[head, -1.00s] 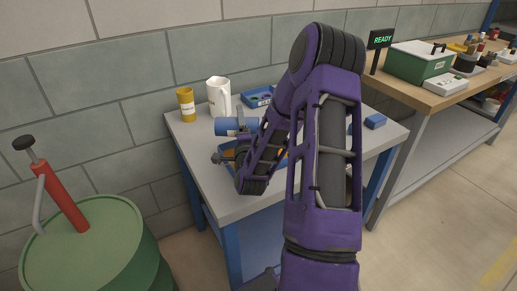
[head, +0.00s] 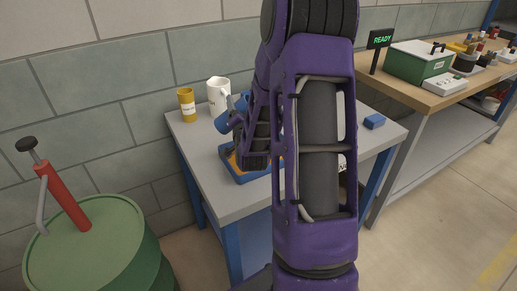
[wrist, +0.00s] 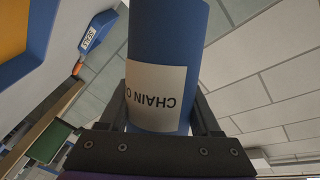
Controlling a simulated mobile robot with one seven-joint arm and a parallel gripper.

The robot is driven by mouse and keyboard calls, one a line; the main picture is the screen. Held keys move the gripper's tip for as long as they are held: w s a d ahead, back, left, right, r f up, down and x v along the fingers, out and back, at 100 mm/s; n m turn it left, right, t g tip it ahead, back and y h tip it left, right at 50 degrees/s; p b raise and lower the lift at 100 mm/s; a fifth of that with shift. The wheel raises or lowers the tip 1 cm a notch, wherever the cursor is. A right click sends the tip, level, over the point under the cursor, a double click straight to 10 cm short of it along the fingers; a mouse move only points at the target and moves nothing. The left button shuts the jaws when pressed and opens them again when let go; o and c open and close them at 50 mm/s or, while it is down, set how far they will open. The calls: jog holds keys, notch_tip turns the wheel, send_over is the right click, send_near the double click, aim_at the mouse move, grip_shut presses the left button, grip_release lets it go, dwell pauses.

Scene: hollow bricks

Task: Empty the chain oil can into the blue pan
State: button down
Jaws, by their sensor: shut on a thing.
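The chain oil can is a blue cylinder with a pale label reading "CHAIN O". In the wrist view the can (wrist: 165,35) stands between the two fingers of my gripper (wrist: 160,112), which is shut on it. In the head view the can (head: 223,123) is tilted over the table, mostly hidden by my arm. The blue pan (head: 238,177) with an orange inside lies on the table just below and in front of it, partly covered by my arm. The pan (wrist: 40,35) appears to show at the wrist view's upper left. I cannot see any oil flowing.
A yellow can (head: 186,106) and a white jug (head: 217,92) stand at the table's back left. A small blue block (head: 374,121) lies at its right. A green drum (head: 95,245) with a red pump (head: 66,200) stands at the left. The table's front left is clear.

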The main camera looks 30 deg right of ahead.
jog(key=n, duration=0.3)
jog(key=shift+s+d+r+g+b, duration=0.1)
jog(key=shift+d+r+g+b, duration=0.1)
jog(key=shift+r+g+b, duration=0.2)
jog(key=n, duration=0.1)
jog(key=n+g, duration=0.1)
jog(key=shift+s+d+n+b, duration=0.3)
jog(key=shift+d+n+b, duration=0.05)
jog(key=shift+d+n, duration=0.05)
jog(key=n, duration=0.1)
jog(key=d+n, duration=0.1)
jog(key=shift+s+f+n+g, duration=0.3)
jog(key=shift+s, duration=0.05)
jog(key=shift+r, duration=0.1)
jog(key=shift+r+p, duration=1.25)
jog(key=shift+r, duration=1.2)
jog(key=shift+f, duration=0.1)
